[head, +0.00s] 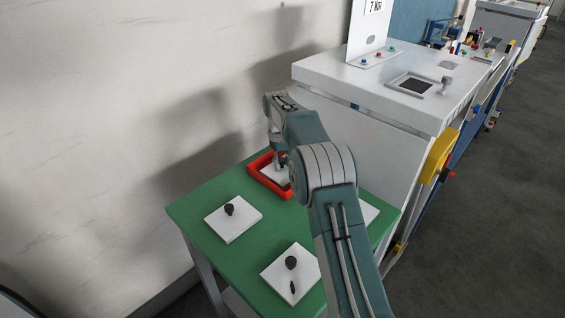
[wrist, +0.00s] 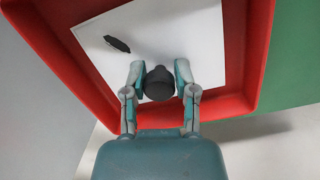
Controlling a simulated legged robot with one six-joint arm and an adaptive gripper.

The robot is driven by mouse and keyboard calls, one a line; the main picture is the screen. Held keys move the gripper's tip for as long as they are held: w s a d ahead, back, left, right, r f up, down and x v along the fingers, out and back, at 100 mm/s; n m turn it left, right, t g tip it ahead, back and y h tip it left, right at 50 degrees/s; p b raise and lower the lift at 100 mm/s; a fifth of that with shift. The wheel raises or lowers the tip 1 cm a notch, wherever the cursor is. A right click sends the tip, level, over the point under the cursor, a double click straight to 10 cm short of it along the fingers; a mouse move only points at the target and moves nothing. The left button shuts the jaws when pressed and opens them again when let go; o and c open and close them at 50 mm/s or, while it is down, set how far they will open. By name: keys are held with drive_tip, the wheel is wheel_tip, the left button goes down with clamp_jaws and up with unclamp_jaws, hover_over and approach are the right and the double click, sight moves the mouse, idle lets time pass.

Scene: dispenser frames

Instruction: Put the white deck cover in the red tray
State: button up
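Whether the cover rests fully on the tray floor is unclear.
Two more white plates with black knobs lie on the green table (head: 190,212): one at left (head: 233,228) and one in front (head: 276,271). Another white plate (head: 368,213) is mostly hidden behind my arm. A white cabinet (head: 340,75) stands at right; a wall is at left.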

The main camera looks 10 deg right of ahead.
sight(281, 158)
drive_tip(key=shift+o, duration=1.2)
drive_tip(key=r, duration=0.7)
drive_tip(key=shift+w+a+r, duration=0.2)
drive_tip(key=shift+w+r, duration=0.15)
drive_tip(key=shift+w, duration=0.05)
drive_tip(key=s+r+m+t, duration=0.2)
drive_tip(key=s+r+t, duration=0.1)
drive_tip(key=s+r, duration=1.45)
drive_tip(key=s+f+t, duration=0.2)
drive_tip(key=s+f, duration=0.2)
drive_tip(key=s, duration=0.8)
drive_tip(key=s+f+m+t, duration=0.1)
drive_tip(key=s+f, duration=0.3)
drive_tip(key=s, duration=0.9)
drive_tip(key=shift+s+d+f+m+t+y, duration=0.25)
drive_tip(key=shift+f+m+t+y, duration=0.05)
drive_tip(key=shift+t, duration=0.1)
